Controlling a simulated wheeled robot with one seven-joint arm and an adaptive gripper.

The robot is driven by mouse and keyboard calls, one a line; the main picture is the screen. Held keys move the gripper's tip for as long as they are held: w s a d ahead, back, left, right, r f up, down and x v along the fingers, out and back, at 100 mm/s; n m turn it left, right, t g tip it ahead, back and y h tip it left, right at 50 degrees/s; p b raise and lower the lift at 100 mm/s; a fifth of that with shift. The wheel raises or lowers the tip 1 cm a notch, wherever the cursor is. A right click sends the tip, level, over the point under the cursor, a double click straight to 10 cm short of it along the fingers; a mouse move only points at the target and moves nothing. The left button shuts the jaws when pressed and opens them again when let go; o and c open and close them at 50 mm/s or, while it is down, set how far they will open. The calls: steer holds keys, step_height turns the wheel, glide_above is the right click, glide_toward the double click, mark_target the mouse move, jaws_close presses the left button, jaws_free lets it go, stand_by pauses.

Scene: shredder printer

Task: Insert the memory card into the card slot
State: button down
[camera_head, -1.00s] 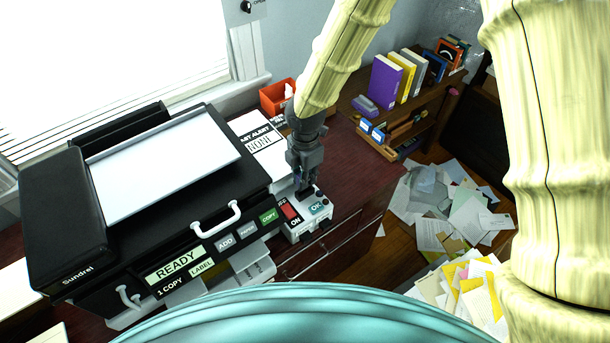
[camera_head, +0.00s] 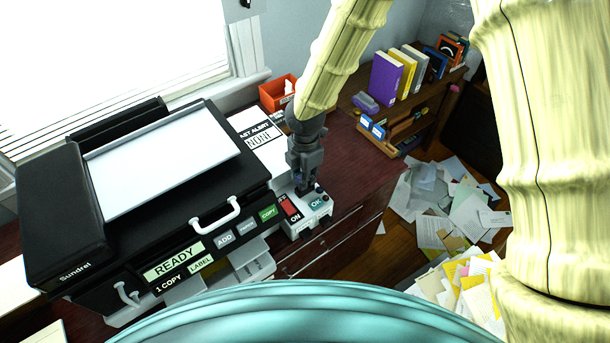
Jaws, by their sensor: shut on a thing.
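My gripper (camera_head: 303,186) points down at the top of a small white box (camera_head: 314,219) beside the printer. The box has a red switch marked ON and a green-blue OK button on its top. My gripper's fingers are close together at the box's back part; what they hold is too small and dark to make out. I cannot see the memory card or the card slot clearly; the gripper covers that part of the box.
A black printer (camera_head: 160,200) with a READY display stands left of the box. Behind are an orange tray (camera_head: 277,93) and a printed sheet (camera_head: 272,158). A shelf with books (camera_head: 385,80) stands at the back right. Papers (camera_head: 450,215) litter the floor.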

steer(key=shift+f, duration=0.65)
steer(key=c, duration=1.4)
jaws_free()
steer(key=shift+r, duration=0.1)
step_height(320, 180, up, 12)
steer(key=shift+f, duration=0.1)
steer(key=shift+s, duration=0.1)
